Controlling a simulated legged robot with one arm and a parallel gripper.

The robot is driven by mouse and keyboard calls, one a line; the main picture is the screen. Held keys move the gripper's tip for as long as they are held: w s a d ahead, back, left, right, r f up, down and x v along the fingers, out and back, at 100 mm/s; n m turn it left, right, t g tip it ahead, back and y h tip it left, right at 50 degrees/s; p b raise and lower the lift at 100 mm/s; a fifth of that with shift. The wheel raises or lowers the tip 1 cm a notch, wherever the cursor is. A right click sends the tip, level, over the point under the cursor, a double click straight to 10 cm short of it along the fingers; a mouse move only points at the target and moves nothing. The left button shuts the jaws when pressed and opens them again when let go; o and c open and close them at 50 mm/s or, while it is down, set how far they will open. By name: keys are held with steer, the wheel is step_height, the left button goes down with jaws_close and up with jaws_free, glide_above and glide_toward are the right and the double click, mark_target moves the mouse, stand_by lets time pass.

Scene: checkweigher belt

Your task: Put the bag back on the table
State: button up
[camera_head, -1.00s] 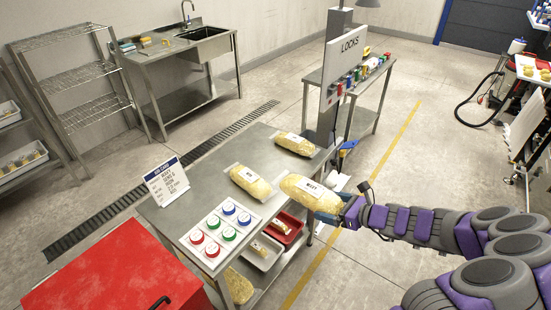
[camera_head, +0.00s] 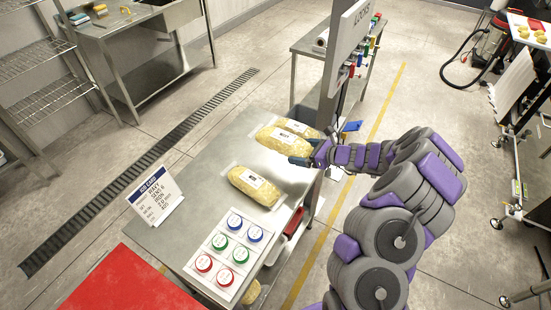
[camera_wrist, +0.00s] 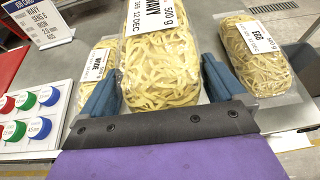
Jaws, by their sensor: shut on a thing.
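My gripper (camera_head: 302,160) is shut on a clear bag of yellow noodles (camera_head: 283,142). In the wrist view its two blue fingers (camera_wrist: 160,88) grip the sides of this bag (camera_wrist: 158,62), whose label reads WAVY, 500 g. The bag is over the right part of the grey metal table (camera_head: 210,195); I cannot tell whether it touches the top. A second bag, labelled WIDE (camera_wrist: 94,68), lies on the table (camera_head: 256,187) left of the held one. A third, labelled EGG (camera_wrist: 256,58), lies on the other side (camera_head: 302,128), partly hidden by the held bag in the head view.
A job card (camera_head: 153,197) stands near the table's left edge. A board of red, green and blue discs (camera_head: 228,252) lies at the near end. A post with a sign (camera_head: 350,40) rises beyond the bags. The table's middle left is clear.

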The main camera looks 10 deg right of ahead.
steer(key=w, duration=0.1)
steer(key=w+a, duration=0.1)
steer(key=w+f, duration=0.1)
steer(key=w, duration=0.1)
steer(key=shift+a, duration=0.3)
steer(key=shift+w+a+f+g, duration=0.15)
steer(key=shift+w+a+g, duration=0.15)
steer(key=shift+a, duration=0.1)
steer(key=b, duration=0.1)
glide_above(294, 166)
step_height(294, 166, down, 6)
steer(key=shift+a+f, duration=0.1)
steer(key=shift+f, duration=0.1)
step_height(294, 166, down, 4)
steer(key=shift+a+r+b, duration=0.15)
steer(key=shift+r+b, duration=0.1)
steer(key=shift+b, duration=0.25)
steer(key=shift+r, duration=0.1)
steer(key=o, duration=1.2)
steer(key=shift+s, duration=0.1)
